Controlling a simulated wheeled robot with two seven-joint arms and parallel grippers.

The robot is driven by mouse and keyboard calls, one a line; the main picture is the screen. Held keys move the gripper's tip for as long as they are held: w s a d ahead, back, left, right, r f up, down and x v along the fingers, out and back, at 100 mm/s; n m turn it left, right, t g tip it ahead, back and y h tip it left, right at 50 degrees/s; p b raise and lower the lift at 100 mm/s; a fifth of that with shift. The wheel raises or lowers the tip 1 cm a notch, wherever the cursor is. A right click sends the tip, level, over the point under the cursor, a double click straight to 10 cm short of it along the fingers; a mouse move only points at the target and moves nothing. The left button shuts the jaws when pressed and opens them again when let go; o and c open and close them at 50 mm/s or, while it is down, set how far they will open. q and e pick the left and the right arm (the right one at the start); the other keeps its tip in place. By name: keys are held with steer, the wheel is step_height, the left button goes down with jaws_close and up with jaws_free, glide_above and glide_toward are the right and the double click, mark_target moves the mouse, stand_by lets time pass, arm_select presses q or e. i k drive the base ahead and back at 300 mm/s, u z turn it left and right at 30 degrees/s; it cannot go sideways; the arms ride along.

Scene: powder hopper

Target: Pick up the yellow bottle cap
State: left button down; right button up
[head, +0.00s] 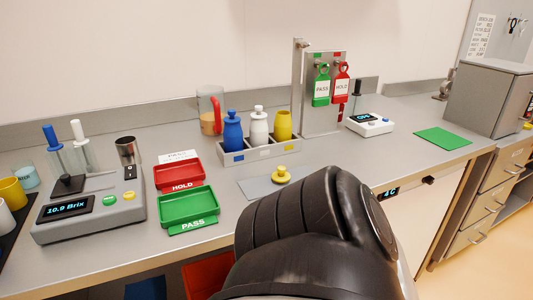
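The yellow bottle cap (282,175) sits on a small grey mat (259,187) near the front edge of the counter. The yellow bottle (283,126) stands without a cap in the right slot of a grey rack (236,157), behind the cap. The blue bottle (232,131) and the white bottle (257,127) stand beside it with their caps on. A dark link of my arm fills the bottom middle and covers the counter's front edge just right of the cap. Neither gripper shows.
A red HOLD tray (178,173) and a green PASS tray (188,206) lie left of the mat. A Brix meter (88,207) stands further left. A post with PASS and HOLD tags (331,87) rises behind the rack.

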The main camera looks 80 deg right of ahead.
mark_target(281, 175)
steer(key=k, duration=0.8)
steer(key=z, duration=0.9)
